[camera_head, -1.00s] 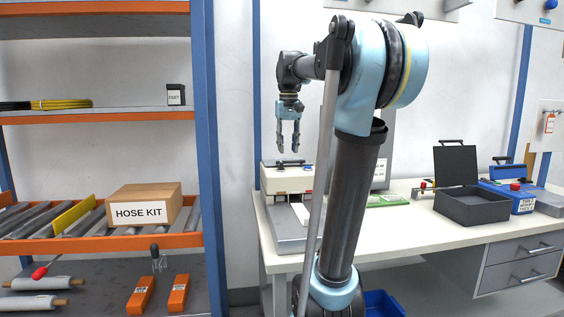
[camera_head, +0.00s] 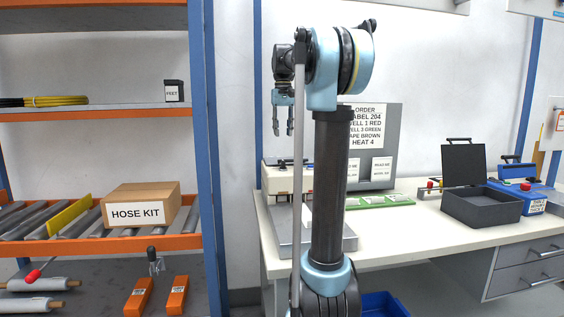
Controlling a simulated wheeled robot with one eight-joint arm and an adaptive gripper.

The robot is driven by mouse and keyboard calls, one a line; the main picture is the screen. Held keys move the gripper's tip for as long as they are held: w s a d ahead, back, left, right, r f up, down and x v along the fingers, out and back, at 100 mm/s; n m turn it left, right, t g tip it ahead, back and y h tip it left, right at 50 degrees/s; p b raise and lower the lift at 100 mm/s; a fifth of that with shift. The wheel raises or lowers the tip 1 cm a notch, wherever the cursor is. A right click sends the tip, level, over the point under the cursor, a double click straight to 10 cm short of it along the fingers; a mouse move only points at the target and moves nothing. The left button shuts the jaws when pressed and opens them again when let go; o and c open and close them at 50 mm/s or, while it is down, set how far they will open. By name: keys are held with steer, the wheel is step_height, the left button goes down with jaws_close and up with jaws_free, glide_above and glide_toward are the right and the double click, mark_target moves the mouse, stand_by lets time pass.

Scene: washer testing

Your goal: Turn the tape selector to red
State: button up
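I cannot pick out a tape selector for certain in the head view. A blue box (camera_head: 537,205) with a red knob (camera_head: 525,186) stands at the right of the bench; its label is too small to read surely.
The bench (camera_head: 400,245) holds a green strip (camera_head: 388,201) and an open dark case (camera_head: 480,207). A blue post (camera_head: 202,130) and an orange shelf rack with a HOSE KIT box (camera_head: 140,208) stand at left. The bench front is mostly clear.

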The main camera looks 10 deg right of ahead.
mark_target(283, 164)
step_height(283, 164, down, 12)
steer(key=shift+f, duration=0.1)
stand_by(0.4)
steer(key=shift+c, duration=0.6)
jaws_close()
